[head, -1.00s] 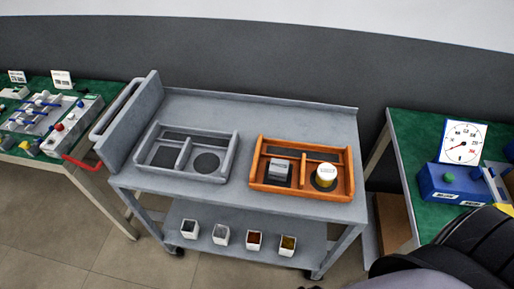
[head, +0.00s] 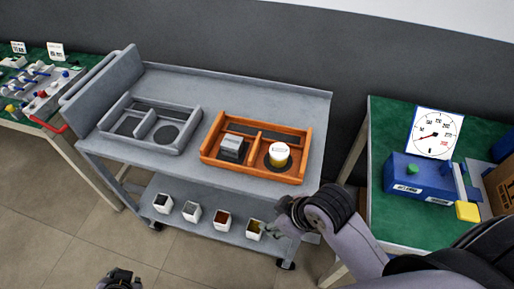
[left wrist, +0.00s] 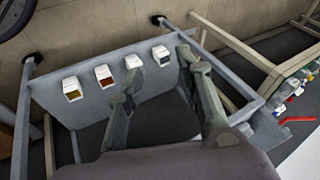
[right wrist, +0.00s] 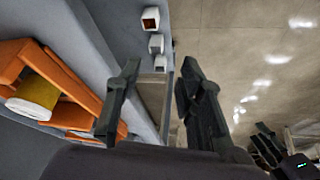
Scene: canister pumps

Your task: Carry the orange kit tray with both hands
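The orange kit tray (head: 208,153) sits on the top of the grey cart, right of centre. It holds a grey block (head: 232,148) in its left compartment and a white-and-yellow canister (head: 279,155) in its right one. In the right wrist view the tray (right wrist: 62,76) and canister (right wrist: 36,96) are at the left. My right gripper (right wrist: 160,68) is open and empty, beside the cart's front edge, apart from the tray. In the head view it is low at the cart's front right.
A grey divided tray (head: 115,132) stands left of the orange one on the cart top (head: 185,82). Several small bins (head: 191,210) stand on the lower shelf. A green table (head: 385,225) with a blue box and gauge (head: 434,134) is at the right; another green table is at the left.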

